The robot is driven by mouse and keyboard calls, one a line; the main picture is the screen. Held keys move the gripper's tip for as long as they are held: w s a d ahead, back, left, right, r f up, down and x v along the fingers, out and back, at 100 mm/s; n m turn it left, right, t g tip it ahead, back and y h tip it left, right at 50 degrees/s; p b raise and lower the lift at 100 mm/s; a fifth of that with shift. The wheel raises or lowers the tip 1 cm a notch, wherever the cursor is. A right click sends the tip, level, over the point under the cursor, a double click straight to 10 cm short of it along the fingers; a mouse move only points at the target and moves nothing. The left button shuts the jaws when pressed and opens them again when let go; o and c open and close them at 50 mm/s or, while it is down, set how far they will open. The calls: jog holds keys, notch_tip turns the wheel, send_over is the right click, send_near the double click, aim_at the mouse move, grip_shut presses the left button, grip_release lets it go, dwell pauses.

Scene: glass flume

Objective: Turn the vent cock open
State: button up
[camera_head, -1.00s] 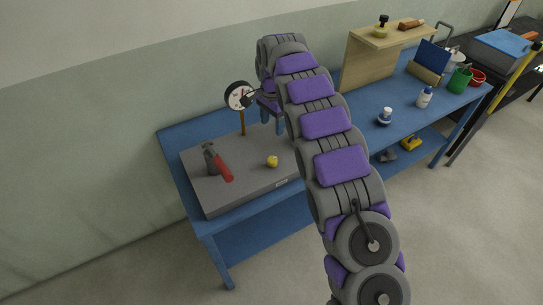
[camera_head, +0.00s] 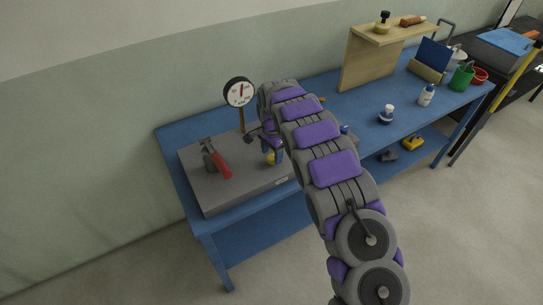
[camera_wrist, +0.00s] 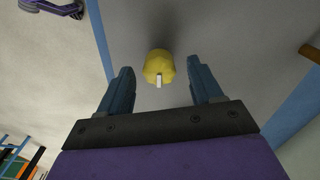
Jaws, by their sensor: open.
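The vent cock seems to be the small yellow knob (camera_wrist: 158,66) with a pale mark on its near side, on the grey block top. In the wrist view it lies between and just beyond the two blue fingers of my gripper (camera_wrist: 157,88). The fingers are spread apart, with a gap to the knob on each side. In the head view the yellow knob (camera_head: 270,159) is partly hidden by my gripper (camera_head: 273,153), which hangs over it. Whether the fingers reach down beside it cannot be told.
The grey block (camera_head: 245,192) sits on a blue bench (camera_head: 170,136). A red-handled lever (camera_head: 219,162) stands on the block's left. A round dial gauge (camera_head: 239,92) on a brass stem stands behind.

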jog(key=shift+f, duration=0.5)
jog(key=c, duration=1)
